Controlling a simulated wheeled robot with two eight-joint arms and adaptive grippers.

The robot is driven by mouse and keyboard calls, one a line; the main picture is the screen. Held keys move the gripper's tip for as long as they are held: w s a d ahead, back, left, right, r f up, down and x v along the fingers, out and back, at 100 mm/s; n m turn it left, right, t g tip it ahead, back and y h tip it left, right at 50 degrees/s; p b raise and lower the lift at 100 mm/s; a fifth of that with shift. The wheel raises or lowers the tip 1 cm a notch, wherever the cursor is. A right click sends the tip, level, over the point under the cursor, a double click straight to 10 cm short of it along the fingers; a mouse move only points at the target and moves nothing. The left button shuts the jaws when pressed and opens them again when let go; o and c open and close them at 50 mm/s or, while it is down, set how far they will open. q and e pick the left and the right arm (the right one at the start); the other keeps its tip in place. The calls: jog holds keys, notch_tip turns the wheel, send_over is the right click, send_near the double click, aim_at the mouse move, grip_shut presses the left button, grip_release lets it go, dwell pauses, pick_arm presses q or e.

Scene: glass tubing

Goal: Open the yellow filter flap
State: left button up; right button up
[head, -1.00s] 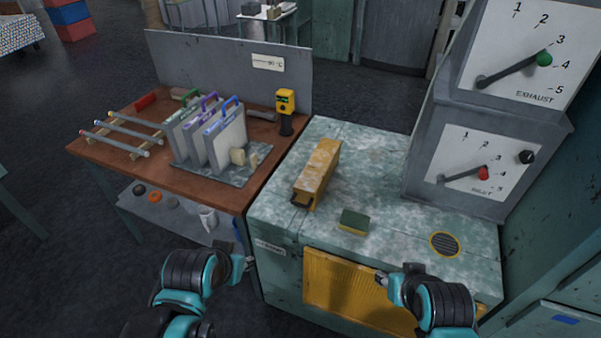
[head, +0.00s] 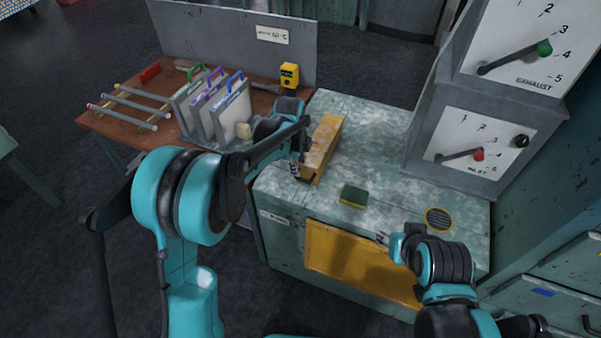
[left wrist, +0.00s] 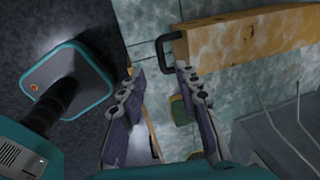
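A yellow ribbed panel (head: 350,265) is set in the cabinet's front. I cannot tell for sure which is the flap. My left gripper (head: 298,170) is at the box's near end by the handle, and partly covers it. In the left wrist view its fingers (left wrist: 158,75) are apart and empty, with the handle just beyond the right fingertip. My right gripper (head: 384,239) is near the panel's upper right edge; its finger gap is unclear.
A green and yellow sponge (head: 354,196) and a round vent (head: 438,219) are on the cabinet top (head: 370,145). Grey gauge boxes (head: 462,145) stand at right. A brown bench (head: 125,130) at left holds upright panels (head: 222,115), tubes and a yellow device (head: 289,76).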

aim_at(300, 179)
pick_arm(q)
jog(key=f, duration=0.2)
jog(key=w+f+b, duration=0.1)
jog(key=f, duration=0.5)
jog(key=shift+w+d+b, duration=0.25)
jog(key=shift+w+b, duration=0.05)
jog(key=shift+b, duration=0.05)
jog(key=shift+r, duration=0.1)
grip_shut()
